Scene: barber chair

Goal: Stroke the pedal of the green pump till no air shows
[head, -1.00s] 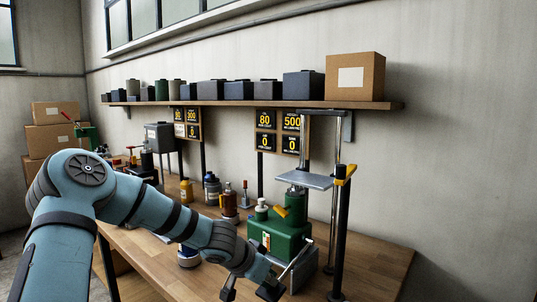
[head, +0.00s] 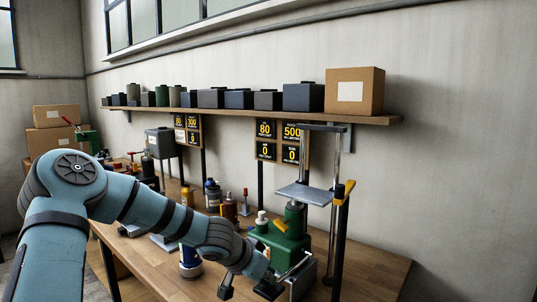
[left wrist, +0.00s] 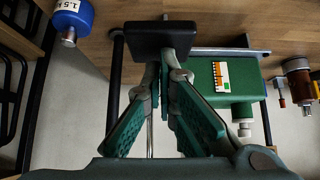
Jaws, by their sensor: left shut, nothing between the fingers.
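The green pump (head: 278,249) stands on the bench below the press frame at the right. A silver lever runs from it towards me and ends in a dark pedal pad (head: 268,290). In the left wrist view the black pad (left wrist: 160,40) lies just beyond my fingertips, looking close to them; contact is unclear. The pump (left wrist: 232,98) shows there with an orange-and-white marked strip (left wrist: 221,76); I cannot make out air in it. My left gripper (left wrist: 168,72) is shut and empty. In the head view its fingers are mostly hidden or dark near the pad. My right gripper is out of view.
The press frame has a grey plate (head: 305,194) and upright posts beside the pump. Yellow-lettered boards (head: 278,142) hang behind. The bench's right end (head: 375,270) is clear.

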